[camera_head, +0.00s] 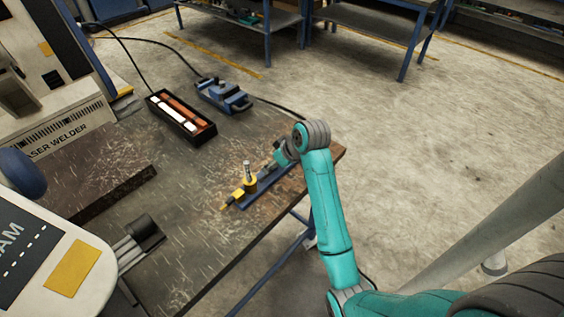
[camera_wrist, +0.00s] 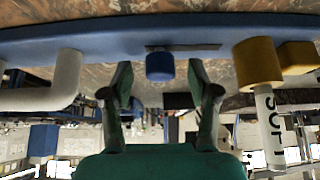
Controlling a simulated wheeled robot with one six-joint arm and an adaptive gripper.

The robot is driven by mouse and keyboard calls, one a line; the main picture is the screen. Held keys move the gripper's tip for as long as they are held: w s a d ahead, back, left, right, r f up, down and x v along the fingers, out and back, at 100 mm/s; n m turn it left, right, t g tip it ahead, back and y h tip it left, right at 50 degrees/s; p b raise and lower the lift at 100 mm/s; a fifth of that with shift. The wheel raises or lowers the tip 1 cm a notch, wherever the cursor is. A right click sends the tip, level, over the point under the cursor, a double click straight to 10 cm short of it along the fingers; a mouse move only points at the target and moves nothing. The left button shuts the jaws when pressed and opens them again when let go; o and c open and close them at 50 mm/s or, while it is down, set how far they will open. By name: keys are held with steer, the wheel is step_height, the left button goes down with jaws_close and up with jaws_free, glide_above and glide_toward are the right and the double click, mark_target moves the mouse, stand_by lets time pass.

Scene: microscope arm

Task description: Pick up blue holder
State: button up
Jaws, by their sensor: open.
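The blue holder (camera_head: 268,184) is a long flat blue bar lying on the worn workbench, near its right edge. In the wrist view the holder (camera_wrist: 110,40) spans the whole width at the top, with a short blue knob (camera_wrist: 160,68) sticking out of it. A yellow block with a grey cylinder (camera_head: 249,176) stands on the holder; in the wrist view a yellow collar (camera_wrist: 257,64) carries a white lettered tube. My gripper (camera_wrist: 161,82) is open, its two green fingers on either side of the knob, with gaps visible. In the head view my wrist hides the holder's far end.
A black tray (camera_head: 181,118) with white and brown bars and a blue vise-like device (camera_head: 222,95) stand farther back on the workbench (camera_head: 190,200). A laser welder is at left. A grey bent handle (camera_wrist: 50,88) flanks my gripper in the wrist view.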

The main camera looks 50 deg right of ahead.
steer(key=shift+w+f, duration=0.35)
steer(key=shift+f, duration=0.15)
jaws_close()
steer(key=shift+r, duration=0.1)
